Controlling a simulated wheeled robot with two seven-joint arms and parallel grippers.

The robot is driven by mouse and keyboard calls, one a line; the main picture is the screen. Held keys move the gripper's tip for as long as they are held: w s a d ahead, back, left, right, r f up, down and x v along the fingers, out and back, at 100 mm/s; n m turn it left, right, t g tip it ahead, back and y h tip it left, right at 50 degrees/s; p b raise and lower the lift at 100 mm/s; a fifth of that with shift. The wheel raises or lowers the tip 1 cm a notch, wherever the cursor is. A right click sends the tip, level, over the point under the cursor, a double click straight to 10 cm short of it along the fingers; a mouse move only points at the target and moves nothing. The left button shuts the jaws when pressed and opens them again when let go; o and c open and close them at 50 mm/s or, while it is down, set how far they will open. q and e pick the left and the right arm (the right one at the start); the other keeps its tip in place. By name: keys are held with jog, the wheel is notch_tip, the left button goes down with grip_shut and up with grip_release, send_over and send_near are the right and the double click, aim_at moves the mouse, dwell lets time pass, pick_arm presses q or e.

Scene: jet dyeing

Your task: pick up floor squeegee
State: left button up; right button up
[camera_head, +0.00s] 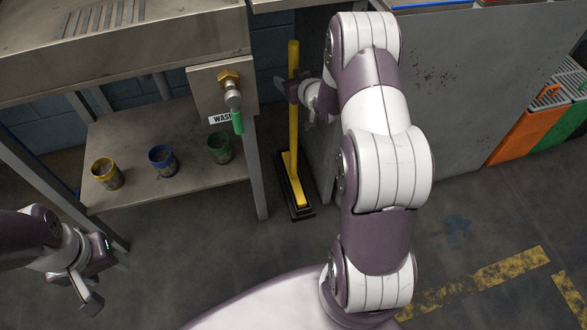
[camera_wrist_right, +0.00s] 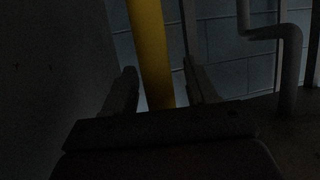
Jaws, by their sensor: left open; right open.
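The floor squeegee (camera_head: 293,125) has a long yellow handle and a black-edged foot (camera_head: 297,205) on the floor. It stands upright in the gap between the metal bench and the grey panel. My right gripper (camera_head: 296,90) is at the upper part of the handle. In the right wrist view, the yellow handle (camera_wrist_right: 150,55) passes between or just beyond the two open fingers of this gripper (camera_wrist_right: 163,88); I cannot tell whether they touch it. My left gripper (camera_head: 95,285) is open and empty at the lower left, far from the squeegee.
A metal bench (camera_head: 130,55) with a lower shelf (camera_head: 185,175) holding yellow, blue and green cups stands left of the squeegee. A brass tap with a green hose end (camera_head: 237,122) juts out close by. A grey panel (camera_head: 455,85) stands right. Floor in front is clear.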

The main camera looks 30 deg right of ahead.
jog(key=shift+w, duration=0.1)
jog(key=c, duration=1.1)
jog(key=shift+o, duration=0.3)
jog(key=shift+r, duration=0.1)
